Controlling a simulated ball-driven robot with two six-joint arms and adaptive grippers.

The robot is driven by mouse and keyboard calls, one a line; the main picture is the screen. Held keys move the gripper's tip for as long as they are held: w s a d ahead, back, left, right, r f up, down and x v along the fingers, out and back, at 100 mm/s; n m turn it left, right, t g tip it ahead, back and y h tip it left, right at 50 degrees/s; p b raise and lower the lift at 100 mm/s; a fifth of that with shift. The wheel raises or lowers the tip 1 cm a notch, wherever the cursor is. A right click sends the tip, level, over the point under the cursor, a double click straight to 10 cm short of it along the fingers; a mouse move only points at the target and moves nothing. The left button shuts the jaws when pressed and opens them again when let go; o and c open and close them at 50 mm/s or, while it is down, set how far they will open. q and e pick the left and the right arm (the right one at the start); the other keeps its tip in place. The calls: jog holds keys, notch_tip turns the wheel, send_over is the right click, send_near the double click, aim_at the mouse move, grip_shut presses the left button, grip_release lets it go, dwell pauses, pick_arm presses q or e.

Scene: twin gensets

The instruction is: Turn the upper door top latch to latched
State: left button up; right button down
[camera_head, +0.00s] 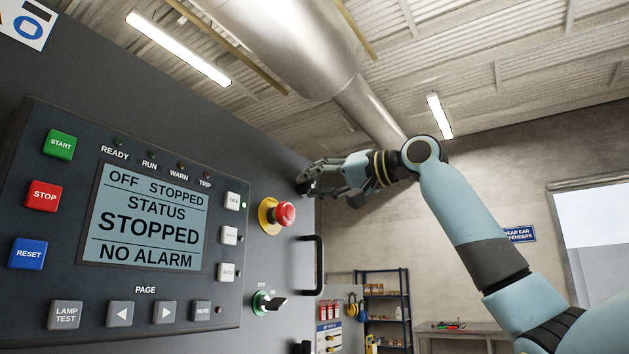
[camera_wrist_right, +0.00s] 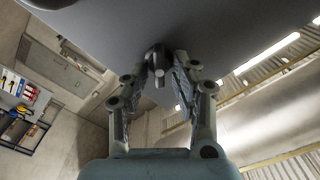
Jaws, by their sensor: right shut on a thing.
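The upper door (camera_head: 215,125) is a dark grey panel that fills the left of the head view. Its top latch, a small dark knob (camera_wrist_right: 158,58), shows in the wrist view between my right fingers. My right gripper (camera_head: 308,185) is at the door's right edge in the head view, above the black pull handle (camera_head: 318,264). In the wrist view my right gripper (camera_wrist_right: 159,76) is shut on the latch, with one finger on each side. The fingers hide most of the latch in the head view, so I cannot tell its turn angle. My left gripper is not in view.
The door carries a control panel with a screen (camera_head: 148,217), a red emergency stop (camera_head: 284,214) and an off/on switch (camera_head: 270,303). A shelf rack (camera_head: 386,305) and a bench (camera_head: 465,330) stand far behind. Open room lies right of the door.

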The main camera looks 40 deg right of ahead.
jog(key=shift+w+d+f+m+p, duration=0.1)
jog(key=shift+f+m+p, duration=0.1)
jog(key=shift+m, duration=2.2)
jog(key=shift+d+f+m+p, duration=0.1)
jog(key=shift+f+m, duration=0.05)
jog(key=shift+m, duration=2.25)
jog(key=c, duration=1.2)
grip_release()
jog(key=shift+f, duration=0.1)
jog(key=shift+d, duration=0.1)
jog(key=shift+v, duration=3.65)
